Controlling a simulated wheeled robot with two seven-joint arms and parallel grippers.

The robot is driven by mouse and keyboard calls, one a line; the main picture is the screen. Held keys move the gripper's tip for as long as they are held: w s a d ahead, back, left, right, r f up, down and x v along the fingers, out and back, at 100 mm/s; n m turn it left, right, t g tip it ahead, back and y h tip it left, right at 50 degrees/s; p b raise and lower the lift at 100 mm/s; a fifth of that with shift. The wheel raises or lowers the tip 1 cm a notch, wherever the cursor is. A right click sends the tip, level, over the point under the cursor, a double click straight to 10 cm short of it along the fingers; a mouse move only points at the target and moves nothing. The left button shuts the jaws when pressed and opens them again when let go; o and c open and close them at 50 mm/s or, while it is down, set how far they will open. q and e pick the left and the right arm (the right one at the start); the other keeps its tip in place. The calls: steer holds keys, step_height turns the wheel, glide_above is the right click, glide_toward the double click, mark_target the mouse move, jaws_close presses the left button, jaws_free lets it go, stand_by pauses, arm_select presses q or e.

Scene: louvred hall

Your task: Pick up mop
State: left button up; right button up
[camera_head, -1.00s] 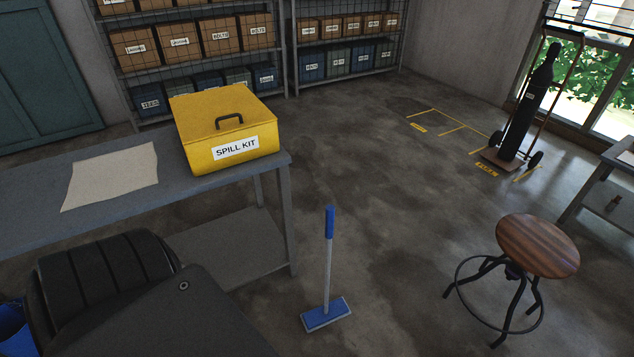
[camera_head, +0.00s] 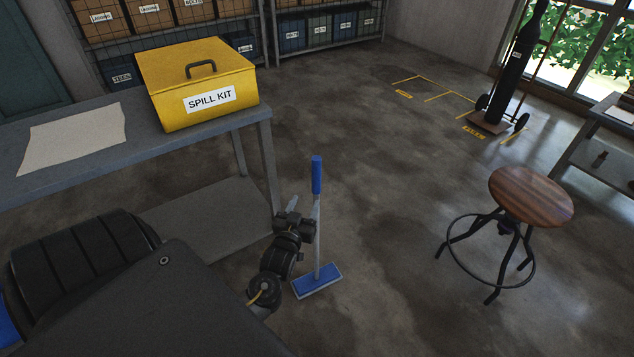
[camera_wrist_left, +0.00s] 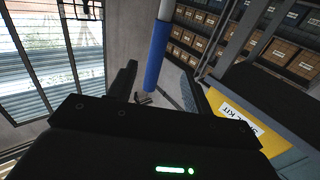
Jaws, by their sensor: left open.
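The mop stands upright on the floor, with a blue grip (camera_head: 316,175), a thin pale pole and a flat blue head (camera_head: 317,282). My left gripper (camera_head: 303,207) is open just left of the pole, below the blue grip. In the left wrist view the blue grip (camera_wrist_left: 157,55) and pale pole appear between my two dark fingers (camera_wrist_left: 155,88). I cannot tell whether a finger touches the pole. My right gripper is not in view.
A grey table (camera_head: 70,160) with a yellow spill kit (camera_head: 205,85) and a paper sheet (camera_head: 75,137) stands left of the mop. A wooden stool (camera_head: 530,195) stands to the right. Shelves and a cylinder trolley (camera_head: 510,75) are farther back. Floor between mop and stool is clear.

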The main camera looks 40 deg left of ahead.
mark_target(315, 183)
arm_select(q)
steer(key=x, duration=0.5)
steer(key=shift+w, duration=0.1)
steer(key=shift+x, duration=2.8)
steer(key=shift+d+r, duration=0.1)
steer(key=shift+d, duration=0.05)
jaws_close()
steer(key=shift+w+r, duration=0.1)
steer(key=shift+r, duration=0.15)
